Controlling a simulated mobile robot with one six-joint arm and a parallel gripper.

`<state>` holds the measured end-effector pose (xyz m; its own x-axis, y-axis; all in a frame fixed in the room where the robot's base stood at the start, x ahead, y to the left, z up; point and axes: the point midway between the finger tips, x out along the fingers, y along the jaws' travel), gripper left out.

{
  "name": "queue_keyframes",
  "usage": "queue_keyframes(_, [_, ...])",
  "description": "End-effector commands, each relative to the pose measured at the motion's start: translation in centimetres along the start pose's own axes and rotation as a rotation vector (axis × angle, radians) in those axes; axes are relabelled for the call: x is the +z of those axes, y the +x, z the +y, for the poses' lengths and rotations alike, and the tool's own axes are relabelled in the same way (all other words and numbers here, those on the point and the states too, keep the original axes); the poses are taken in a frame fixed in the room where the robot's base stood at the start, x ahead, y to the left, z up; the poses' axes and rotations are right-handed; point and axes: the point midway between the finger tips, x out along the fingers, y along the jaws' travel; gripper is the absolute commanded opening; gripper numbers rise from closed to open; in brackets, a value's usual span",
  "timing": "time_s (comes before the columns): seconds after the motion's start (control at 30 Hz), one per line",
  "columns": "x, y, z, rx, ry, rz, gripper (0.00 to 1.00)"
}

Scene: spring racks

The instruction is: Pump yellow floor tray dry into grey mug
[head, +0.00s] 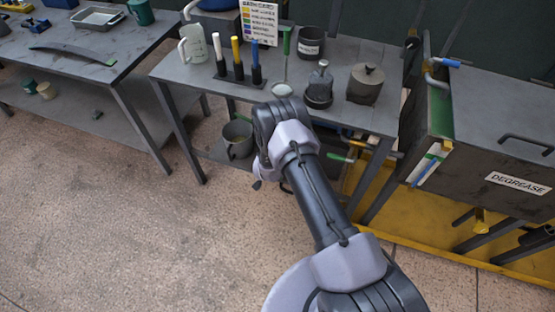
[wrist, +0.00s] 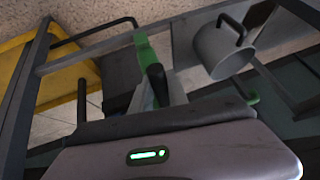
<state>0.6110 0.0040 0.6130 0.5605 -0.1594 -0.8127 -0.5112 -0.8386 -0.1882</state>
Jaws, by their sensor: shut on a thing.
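The yellow floor tray (head: 405,225) lies on the floor under the right end of the bench; a yellow part of it (wrist: 25,90) shows at the left of the wrist view. A grey mug-like vessel with a dark handle (wrist: 212,52) is at the upper right of the wrist view; it appears to be the grey vessel (head: 238,140) under the bench in the head view. My gripper (wrist: 155,98) is shut on a green thing (wrist: 147,58) with a black knob-like part, perhaps the pump. In the head view, my arm hides the fingers. Liquid in the tray cannot be made out.
A cabinet marked DEGREASE (head: 510,160) stands at the right. A second table (head: 75,60) is at the left. The floor between is clear.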

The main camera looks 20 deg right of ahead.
Motion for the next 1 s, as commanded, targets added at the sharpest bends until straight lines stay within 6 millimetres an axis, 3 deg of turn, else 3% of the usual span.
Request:
queue_keyframes(0.2, [0.53,1.47,0.28,-0.007,-0.016,0.084,0.00])
queue_keyframes(0.83, [0.54,1.73,0.40,-0.010,-0.025,0.126,0.00])
queue_keyframes(0.87, [0.54,1.74,0.40,-0.010,-0.025,0.126,0.24])
queue_keyframes(0.93, [0.54,1.73,0.40,-0.010,-0.025,0.125,0.37])
queue_keyframes(1.0, [0.53,1.73,0.39,-0.010,-0.025,0.126,0.41])
